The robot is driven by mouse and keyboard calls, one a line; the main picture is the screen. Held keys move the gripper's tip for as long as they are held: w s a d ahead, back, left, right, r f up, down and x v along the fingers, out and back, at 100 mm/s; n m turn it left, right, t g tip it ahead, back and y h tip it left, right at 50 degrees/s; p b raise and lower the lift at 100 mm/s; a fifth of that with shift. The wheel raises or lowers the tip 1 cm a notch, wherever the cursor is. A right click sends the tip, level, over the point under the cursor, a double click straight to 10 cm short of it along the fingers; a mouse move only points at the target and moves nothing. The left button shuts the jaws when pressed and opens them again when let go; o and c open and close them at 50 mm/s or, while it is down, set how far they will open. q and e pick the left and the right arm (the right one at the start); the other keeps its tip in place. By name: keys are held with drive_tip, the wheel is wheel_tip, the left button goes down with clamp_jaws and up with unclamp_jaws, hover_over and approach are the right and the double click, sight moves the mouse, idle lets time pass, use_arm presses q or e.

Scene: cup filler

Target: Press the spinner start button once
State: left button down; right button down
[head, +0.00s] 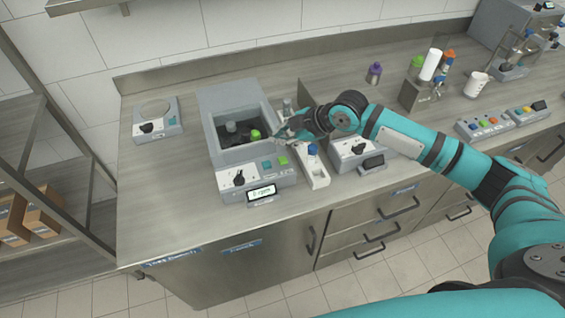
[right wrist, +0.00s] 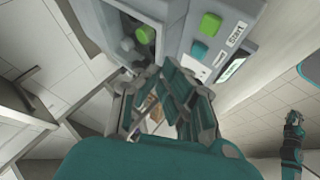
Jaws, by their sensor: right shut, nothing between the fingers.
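The spinner (head: 215,98) is a grey box with an open square well on the bench. Its front panel holds a black knob, a teal button (head: 267,164) and a bright green button (head: 283,160). In the right wrist view, the green button (right wrist: 211,24) sits beside a label that reads START. A display (head: 262,192) in front reads 0 rpm. My right gripper (head: 281,134) is shut and empty, above the spinner's right side and apart from the green button. In the right wrist view, its fingers (right wrist: 168,75) lie below the panel. My left gripper is out of view.
A green-capped item (head: 255,134) stands in the well. A white holder with a blue top (head: 312,150) and another knobbed device (head: 352,147) stand just right of the spinner. A small grey device (head: 158,120) is at left. The bench front left is clear.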

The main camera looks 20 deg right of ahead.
drive_tip(key=b, duration=0.3)
hover_over(282, 161)
wheel_tip(282, 161, down, 4)
drive_tip(key=shift+f, duration=0.25)
drive_tip(key=shift+f+b, duration=0.45)
drive_tip(key=shift+f, duration=0.4)
drive_tip(key=shift+f, duration=0.45)
drive_tip(key=shift+f+b, duration=0.35)
drive_tip(key=shift+f, duration=0.2)
idle(0.8)
drive_tip(key=shift+r, duration=0.1)
drive_tip(key=shift+r+p, duration=0.85)
drive_tip(key=shift+r, duration=0.1)
